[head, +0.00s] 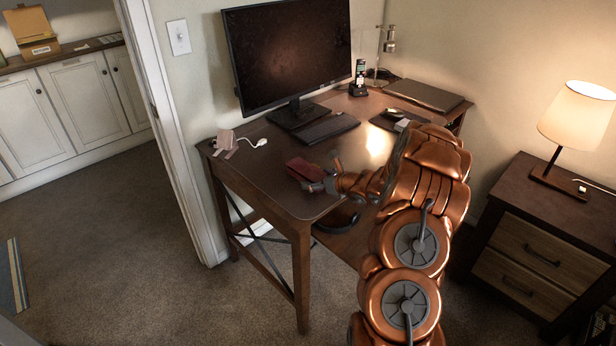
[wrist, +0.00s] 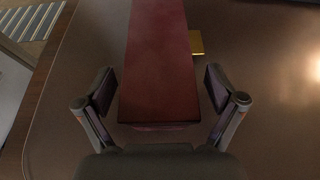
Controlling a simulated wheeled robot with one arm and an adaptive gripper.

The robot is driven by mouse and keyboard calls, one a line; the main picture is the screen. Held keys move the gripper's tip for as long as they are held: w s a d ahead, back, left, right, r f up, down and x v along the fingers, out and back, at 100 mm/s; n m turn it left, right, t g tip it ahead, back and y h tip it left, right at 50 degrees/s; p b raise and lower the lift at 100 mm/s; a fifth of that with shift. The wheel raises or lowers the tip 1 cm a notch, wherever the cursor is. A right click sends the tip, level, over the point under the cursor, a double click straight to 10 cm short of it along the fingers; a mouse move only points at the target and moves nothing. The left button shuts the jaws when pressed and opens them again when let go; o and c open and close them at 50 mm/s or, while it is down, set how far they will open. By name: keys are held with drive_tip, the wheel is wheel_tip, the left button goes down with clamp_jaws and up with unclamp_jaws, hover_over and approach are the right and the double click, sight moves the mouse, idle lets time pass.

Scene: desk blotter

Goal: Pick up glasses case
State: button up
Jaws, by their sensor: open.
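A dark red, box-shaped glasses case (wrist: 158,65) lies on the desk in the wrist view, its long side running away from me. Its near end is between the two fingers of my gripper (wrist: 160,100), which is open with a gap on each side. The case also shows in the head view (head: 303,169) near the front left part of the desk (head: 262,180), just beyond my gripper (head: 328,183). A small yellow thing (wrist: 196,42) sticks out at the right of the case; the rest of it is hidden.
A monitor (head: 290,55) and keyboard (head: 328,129) stand behind the case. A white cable plug (head: 254,142) lies at the desk's left. A closed laptop (head: 425,95) is at the back right. The desk's front edge is close to the case.

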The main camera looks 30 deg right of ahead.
drive_tip(key=shift+w, duration=0.15)
drive_tip(key=shift+c, duration=0.4)
drive_tip(key=c, duration=1.1)
drive_tip(key=shift+c, duration=0.2)
drive_tip(key=shift+r, duration=0.7)
wheel_tip(320, 180, up, 2)
drive_tip(key=shift+b, duration=0.4)
drive_tip(key=s+d, duration=0.3)
drive_tip(key=s, duration=0.4)
drive_tip(key=s+d+r+b, duration=0.1)
drive_tip(key=s+d, duration=0.2)
drive_tip(key=s, duration=0.4)
drive_tip(key=shift+s+d+r, duration=0.2)
drive_tip(key=shift+s+d, duration=0.1)
drive_tip(key=shift+d, duration=0.05)
